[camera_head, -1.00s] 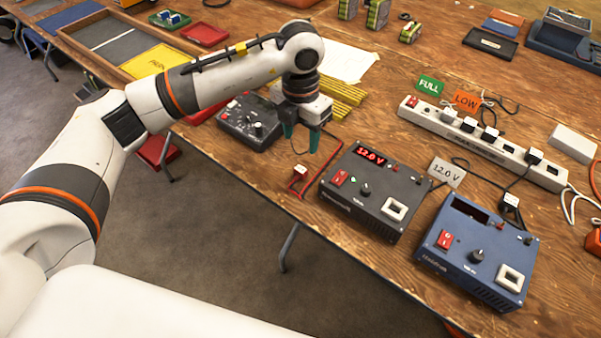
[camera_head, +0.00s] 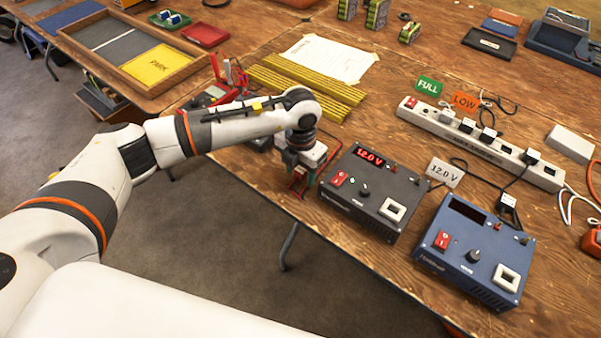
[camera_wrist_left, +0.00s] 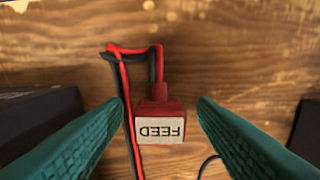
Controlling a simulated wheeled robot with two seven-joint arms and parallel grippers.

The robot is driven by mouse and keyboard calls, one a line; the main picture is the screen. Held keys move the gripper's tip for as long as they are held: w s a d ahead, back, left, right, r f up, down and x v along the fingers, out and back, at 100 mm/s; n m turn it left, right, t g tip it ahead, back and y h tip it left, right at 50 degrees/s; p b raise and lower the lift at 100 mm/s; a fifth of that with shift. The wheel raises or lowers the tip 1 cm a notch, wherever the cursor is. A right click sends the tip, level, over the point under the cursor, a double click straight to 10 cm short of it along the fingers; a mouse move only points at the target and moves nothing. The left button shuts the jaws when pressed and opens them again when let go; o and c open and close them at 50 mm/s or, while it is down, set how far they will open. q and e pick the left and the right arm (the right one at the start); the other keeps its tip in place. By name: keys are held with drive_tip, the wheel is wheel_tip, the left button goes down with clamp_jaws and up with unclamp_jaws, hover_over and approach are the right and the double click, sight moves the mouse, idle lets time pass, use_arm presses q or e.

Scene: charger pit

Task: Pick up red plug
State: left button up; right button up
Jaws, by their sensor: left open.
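The red plug (camera_wrist_left: 162,98) lies on the wooden table in the left wrist view, with a pale label reading FEED upside down. A red and black cable (camera_wrist_left: 130,48) loops from its far end and runs down its left side. My left gripper (camera_wrist_left: 162,108) is open, with one green finger on each side of the plug and a visible gap to each. In the head view my left gripper (camera_head: 301,182) is low at the table's front edge, left of the dark power supply, and hides most of the plug. My right gripper is not in view.
The dark power supply (camera_head: 372,213) reading 12.0 V stands close to the right of the gripper. A blue power supply (camera_head: 476,255) is farther right. A power strip (camera_head: 480,143) and yellow bars (camera_head: 305,90) lie behind. Another dark box (camera_wrist_left: 42,120) is close left.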

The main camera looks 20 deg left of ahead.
use_arm(q)
drive_tip(key=c, duration=1.1)
